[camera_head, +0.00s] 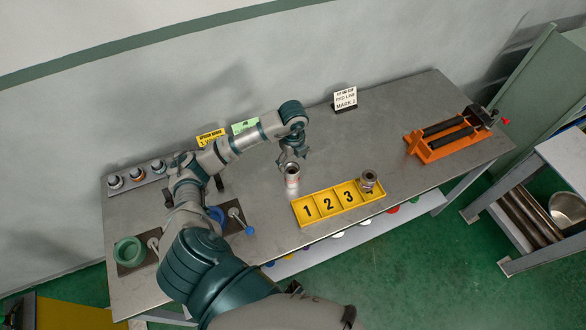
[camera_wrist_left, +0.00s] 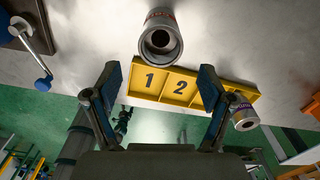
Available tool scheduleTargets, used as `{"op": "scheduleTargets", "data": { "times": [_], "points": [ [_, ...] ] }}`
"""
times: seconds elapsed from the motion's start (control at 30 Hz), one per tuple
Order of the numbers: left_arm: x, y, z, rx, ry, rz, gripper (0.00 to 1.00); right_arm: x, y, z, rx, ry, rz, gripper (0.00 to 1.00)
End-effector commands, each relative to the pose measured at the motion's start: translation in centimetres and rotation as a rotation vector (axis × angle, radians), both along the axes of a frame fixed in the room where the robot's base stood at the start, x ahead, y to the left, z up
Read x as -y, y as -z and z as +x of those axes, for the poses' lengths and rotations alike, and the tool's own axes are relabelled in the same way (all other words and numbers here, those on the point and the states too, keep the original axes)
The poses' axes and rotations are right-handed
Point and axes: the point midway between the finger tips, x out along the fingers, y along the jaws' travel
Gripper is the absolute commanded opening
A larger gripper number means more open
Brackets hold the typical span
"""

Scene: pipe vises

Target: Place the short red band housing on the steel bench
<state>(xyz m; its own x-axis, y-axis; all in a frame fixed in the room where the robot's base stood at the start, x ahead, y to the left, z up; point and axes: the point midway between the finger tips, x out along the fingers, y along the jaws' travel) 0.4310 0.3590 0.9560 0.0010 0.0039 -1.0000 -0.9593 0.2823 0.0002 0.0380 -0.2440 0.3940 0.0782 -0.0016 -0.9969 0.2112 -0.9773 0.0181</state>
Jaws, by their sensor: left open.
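A grey cylindrical housing with a reddish band (camera_head: 292,181) stands upright on the steel bench (camera_head: 258,190), just behind the yellow numbered tray. In the left wrist view the housing (camera_wrist_left: 160,42) shows its open bore, and part of its band shows at the top. My left gripper (camera_head: 291,158) is open and empty, above and very close to the housing. In the wrist view its two fingers (camera_wrist_left: 159,78) are spread wide, with the housing beyond them and not between them. I cannot tell whether they touch. My right gripper is not in view.
The yellow tray (camera_head: 319,215) has compartments marked 1, 2 and 3. A second housing (camera_head: 369,182) stands at its right end, with a purplish band in the wrist view (camera_wrist_left: 242,117). An orange vise (camera_head: 436,151) is at right. A green ring vise (camera_head: 128,251) is at left.

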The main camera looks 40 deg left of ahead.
Motion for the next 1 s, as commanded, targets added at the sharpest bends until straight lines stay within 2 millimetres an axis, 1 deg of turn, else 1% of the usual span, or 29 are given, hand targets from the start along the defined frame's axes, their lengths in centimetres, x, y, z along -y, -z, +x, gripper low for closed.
{"op": "scheduleTargets", "data": {
  "times": [0.03, 0.1, 0.2, 0.3, 0.57, 1.0],
  "points": [
    [0.0, -1.1, 0.1, 0.005, 0.0, 0.001, 0.82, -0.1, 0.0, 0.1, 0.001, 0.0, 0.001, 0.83],
    [0.0, -2.3, 0.1, 0.004, 0.0, 0.001, 0.82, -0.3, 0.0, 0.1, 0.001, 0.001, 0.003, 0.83],
    [0.0, -3.4, 0.1, 0.002, -0.001, 0.0, 0.82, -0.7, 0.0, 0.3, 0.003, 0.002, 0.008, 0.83],
    [0.0, -3.9, 0.0, 0.001, -0.001, 0.001, 0.82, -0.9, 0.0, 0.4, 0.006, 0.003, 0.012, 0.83],
    [0.0, -4.0, 0.0, 0.0, -0.001, 0.0, 0.82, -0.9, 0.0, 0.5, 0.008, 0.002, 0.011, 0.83],
    [0.1, -4.0, 0.0, 0.0, 0.0, 0.001, 0.82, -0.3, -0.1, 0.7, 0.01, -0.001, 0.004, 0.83]
  ]
}}
